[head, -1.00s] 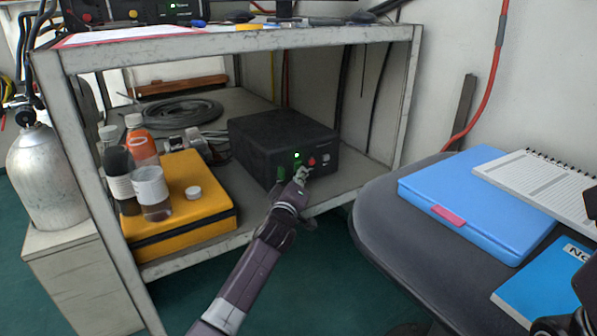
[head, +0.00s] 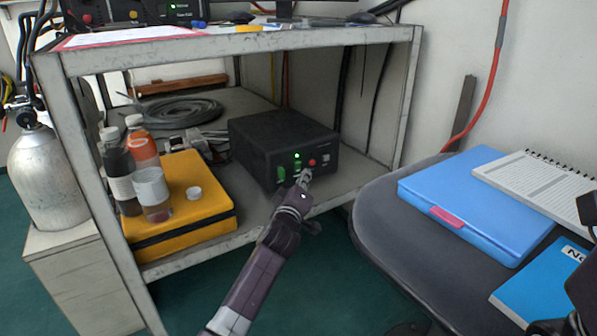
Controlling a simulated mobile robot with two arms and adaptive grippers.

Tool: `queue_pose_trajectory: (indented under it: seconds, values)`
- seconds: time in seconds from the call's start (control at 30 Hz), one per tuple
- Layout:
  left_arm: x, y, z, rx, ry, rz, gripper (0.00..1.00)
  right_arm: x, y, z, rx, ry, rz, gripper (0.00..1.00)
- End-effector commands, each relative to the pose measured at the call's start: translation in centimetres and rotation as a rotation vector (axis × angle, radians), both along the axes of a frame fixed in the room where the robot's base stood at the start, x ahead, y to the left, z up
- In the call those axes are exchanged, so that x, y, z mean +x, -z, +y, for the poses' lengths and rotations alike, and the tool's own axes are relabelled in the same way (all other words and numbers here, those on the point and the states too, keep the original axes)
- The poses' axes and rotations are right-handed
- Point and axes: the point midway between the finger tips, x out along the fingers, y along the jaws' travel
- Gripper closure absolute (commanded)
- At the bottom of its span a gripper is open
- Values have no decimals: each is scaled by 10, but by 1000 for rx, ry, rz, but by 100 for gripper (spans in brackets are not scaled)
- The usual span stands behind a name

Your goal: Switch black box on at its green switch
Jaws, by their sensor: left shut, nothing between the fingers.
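The black box (head: 272,143) stands on the lower shelf of the grey bench. Its front face carries a green switch (head: 281,174) at the left, a lit green light (head: 297,157), a red button (head: 312,162) and a small pale part at the right. My left gripper (head: 306,175) is shut and empty, with its tips close in front of the box's face below the red button. The green switch is to the left of the fingertips. I cannot tell whether the tips touch the face. Dark parts of my right arm show at the right edge; its fingers are not visible.
A yellow case (head: 185,205) and several bottles stand left of the box. A coiled grey hose (head: 180,112) lies behind them. The shelf's front edge runs below the box.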

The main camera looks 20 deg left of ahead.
Motion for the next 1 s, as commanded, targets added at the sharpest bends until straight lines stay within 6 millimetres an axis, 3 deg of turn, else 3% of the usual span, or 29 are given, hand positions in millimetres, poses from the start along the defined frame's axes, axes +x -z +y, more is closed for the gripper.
queue_pose_trajectory:
  seconds: [0.43, 1.0]
  values:
    - [-26, -6, -34, -4, 0, 1, 100, 10, 2, -1, 3, -2, 34, 100]
    - [-29, -6, -37, -1, 0, 0, 100, 9, 4, -1, 1, -1, 34, 100]
